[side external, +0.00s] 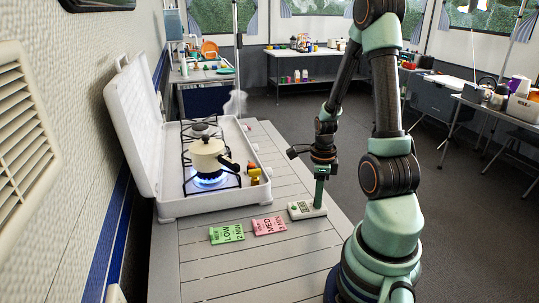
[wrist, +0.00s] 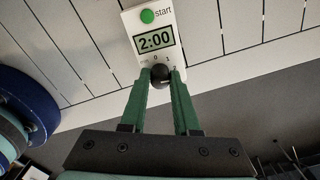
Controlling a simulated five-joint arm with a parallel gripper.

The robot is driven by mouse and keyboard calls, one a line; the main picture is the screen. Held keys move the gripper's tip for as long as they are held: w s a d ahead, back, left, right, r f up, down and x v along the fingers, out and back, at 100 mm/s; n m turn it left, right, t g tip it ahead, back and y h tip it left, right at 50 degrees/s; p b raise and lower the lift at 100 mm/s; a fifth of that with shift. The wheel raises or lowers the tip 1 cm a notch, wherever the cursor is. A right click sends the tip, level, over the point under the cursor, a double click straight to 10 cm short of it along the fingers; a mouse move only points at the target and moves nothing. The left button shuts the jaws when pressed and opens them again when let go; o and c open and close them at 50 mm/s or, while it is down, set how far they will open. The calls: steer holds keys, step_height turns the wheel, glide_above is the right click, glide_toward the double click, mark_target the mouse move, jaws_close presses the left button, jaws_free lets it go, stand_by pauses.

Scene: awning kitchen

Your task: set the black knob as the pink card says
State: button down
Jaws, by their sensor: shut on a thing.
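The black knob (wrist: 160,79) is at the lower end of a white timer, which shows in the side view (side external: 298,211) and in the wrist view (wrist: 141,22). The timer's display reads 2:00, and a green start button (wrist: 147,16) is above it. Marks 0 and 1 show near the knob. My gripper (wrist: 161,72) has its green fingers shut on the knob, one on each side; it also shows in the side view (side external: 320,205). The pink card (side external: 269,226) lies flat left of the timer. It reads MED, with a minutes line too small to make out.
An open white camp stove (side external: 178,209) stands behind, with a blue flame under a steaming cream pot (side external: 208,158). The slatted table's front is clear.

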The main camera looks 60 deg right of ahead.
steer(key=m, duration=0.4)
steer(key=shift+m, duration=2.3)
jaws_free()
steer(key=shift+r, duration=3.55)
